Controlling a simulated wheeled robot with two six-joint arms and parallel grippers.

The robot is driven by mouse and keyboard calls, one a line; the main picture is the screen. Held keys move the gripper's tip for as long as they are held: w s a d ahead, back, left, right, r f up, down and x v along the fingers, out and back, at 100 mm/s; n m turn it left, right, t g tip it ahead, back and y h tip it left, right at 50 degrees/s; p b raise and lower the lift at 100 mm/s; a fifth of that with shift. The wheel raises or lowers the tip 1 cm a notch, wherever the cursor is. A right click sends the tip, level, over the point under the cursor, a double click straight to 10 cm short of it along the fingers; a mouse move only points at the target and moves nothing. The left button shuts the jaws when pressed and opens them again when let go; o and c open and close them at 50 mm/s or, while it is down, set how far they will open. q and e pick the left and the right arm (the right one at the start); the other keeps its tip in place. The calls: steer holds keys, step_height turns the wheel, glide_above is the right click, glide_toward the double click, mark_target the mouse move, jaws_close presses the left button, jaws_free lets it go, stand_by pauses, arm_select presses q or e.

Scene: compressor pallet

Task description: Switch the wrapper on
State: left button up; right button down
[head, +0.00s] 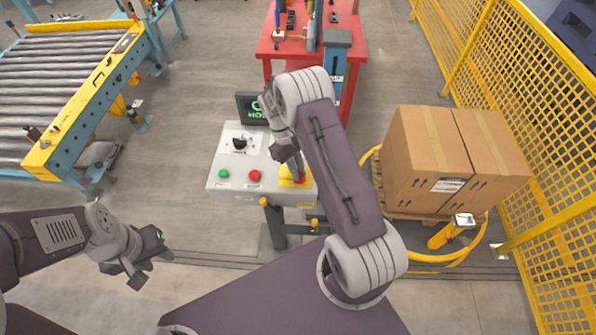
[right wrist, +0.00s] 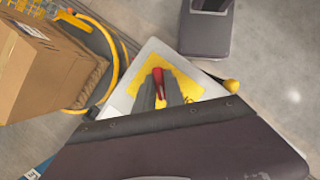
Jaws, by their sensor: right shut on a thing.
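The grey control box (head: 225,158) stands in the middle of the head view. It carries a green button (head: 225,175), a red button (head: 254,175), a black selector (head: 239,144) and a yellow plate (head: 286,181) with a red switch handle (head: 299,177). A dark screen (head: 246,108) with green lettering, partly hidden by my arm, stands behind the box. My right gripper (head: 298,172) is shut on the red handle. In the right wrist view its fingers (right wrist: 160,94) stand either side of the red handle (right wrist: 158,80) over the yellow plate (right wrist: 187,88). My left gripper (head: 150,272) is open, empty and apart from the box.
Cartons (head: 425,160) stand on a pallet at right, with a yellow hose (head: 443,266) around it. A yellow mesh fence (head: 540,130) runs along the right. A roller conveyor (head: 60,80) is at left and a red table (head: 345,50) behind. The floor between conveyor and box is clear.

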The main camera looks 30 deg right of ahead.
steer(key=m+y, duration=0.1)
steer(key=m, duration=0.3)
steer(key=shift+w+d+r+m+y, duration=0.1)
steer(key=shift+w+d+m+y, duration=0.1)
steer(key=shift+m+y, duration=0.15)
steer(key=shift+d+r+m+t+y, duration=0.15)
steer(key=shift+m+y, duration=0.4)
steer(key=shift+m, duration=0.7)
steer(key=shift+a+f+m+t+y, duration=0.15)
steer(key=shift+m+y, duration=0.35)
steer(key=shift+m, duration=0.7)
steer(key=shift+d, duration=0.1)
steer(key=c, duration=1.4)
jaws_free()
steer(key=shift+s, duration=0.1)
steer(key=shift+c, duration=0.2)
